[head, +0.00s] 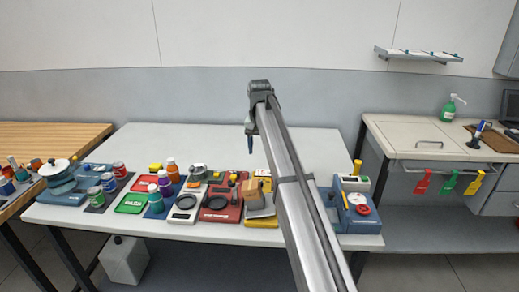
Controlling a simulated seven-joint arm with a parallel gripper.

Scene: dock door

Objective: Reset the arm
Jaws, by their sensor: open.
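My arm reaches from the lower right up over the middle of the white table (235,139). My gripper (249,148) hangs at the arm's far end, pointing down over the rear part of the table. It looks empty, with its jaws open, and nothing touches it. The fingertips are small in this view.
Jars, a green tray (131,203), a red scale (219,209) and a cardboard box (253,194) line the table's front. A blue device (355,208) stands at the right end. The table's back is clear. A side counter (415,136) stands to the right.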

